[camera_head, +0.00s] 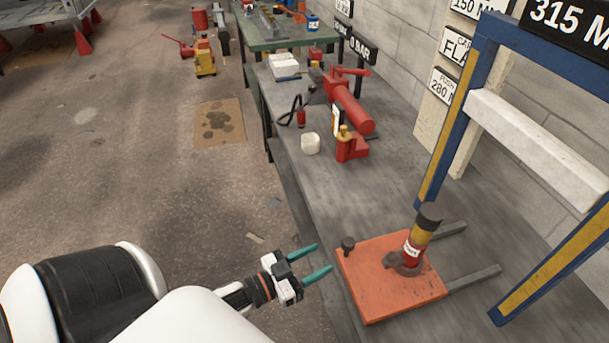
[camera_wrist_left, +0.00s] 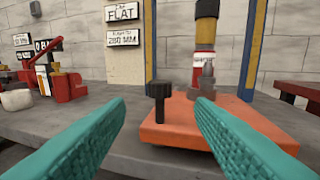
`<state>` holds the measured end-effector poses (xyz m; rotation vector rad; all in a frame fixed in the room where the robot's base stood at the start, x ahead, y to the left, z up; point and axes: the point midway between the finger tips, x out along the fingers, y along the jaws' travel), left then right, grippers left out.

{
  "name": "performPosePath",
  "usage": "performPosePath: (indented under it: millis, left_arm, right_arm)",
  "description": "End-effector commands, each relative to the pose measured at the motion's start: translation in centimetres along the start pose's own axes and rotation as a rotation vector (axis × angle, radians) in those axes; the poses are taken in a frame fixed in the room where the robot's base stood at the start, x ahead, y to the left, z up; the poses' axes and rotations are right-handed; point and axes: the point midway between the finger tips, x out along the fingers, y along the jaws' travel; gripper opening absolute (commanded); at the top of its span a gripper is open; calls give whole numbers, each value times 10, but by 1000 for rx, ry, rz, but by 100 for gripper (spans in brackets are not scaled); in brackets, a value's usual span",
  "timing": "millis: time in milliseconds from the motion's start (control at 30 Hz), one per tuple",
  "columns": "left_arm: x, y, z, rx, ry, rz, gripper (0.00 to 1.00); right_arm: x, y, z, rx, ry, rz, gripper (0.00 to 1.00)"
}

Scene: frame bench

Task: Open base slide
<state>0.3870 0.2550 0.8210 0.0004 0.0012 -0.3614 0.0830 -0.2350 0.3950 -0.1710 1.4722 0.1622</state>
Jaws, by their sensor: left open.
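The base slide is an orange plate (camera_head: 378,290) on two grey rails (camera_head: 470,280) that run toward the blue and yellow frame. A dark knob (camera_head: 348,243) stands up at its near left corner; the knob also shows in the left wrist view (camera_wrist_left: 159,97). A red, yellow and black bottle jack (camera_head: 419,238) stands upright on the plate. My left gripper (camera_head: 325,260), with teal fingers, is open and empty, left of the plate and apart from the knob. In the left wrist view the knob lies beyond and between the fingertips. My right gripper is not in view.
The blue and yellow frame (camera_head: 455,135) with a white crossbar (camera_head: 535,145) stands at the right. Further back on the grey bench (camera_head: 400,190) are a red pump (camera_head: 348,105), a red jack (camera_head: 352,150) and a white block (camera_head: 311,143). The bench between them and the plate is clear.

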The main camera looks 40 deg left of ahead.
Motion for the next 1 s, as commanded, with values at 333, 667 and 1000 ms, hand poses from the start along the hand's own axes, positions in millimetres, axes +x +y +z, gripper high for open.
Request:
performPosePath:
  millis: [333, 667, 1000]
  left_arm:
    - [-27, 0, 1, 1, -2, 0, 49]
    - [-27, 0, 1, 0, -2, 0, 49]
    - [-31, 10, -41, -7, 91, 58, 49]
  right_arm:
    - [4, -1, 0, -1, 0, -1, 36]
    - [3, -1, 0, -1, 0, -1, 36]
    - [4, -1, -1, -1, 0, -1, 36]
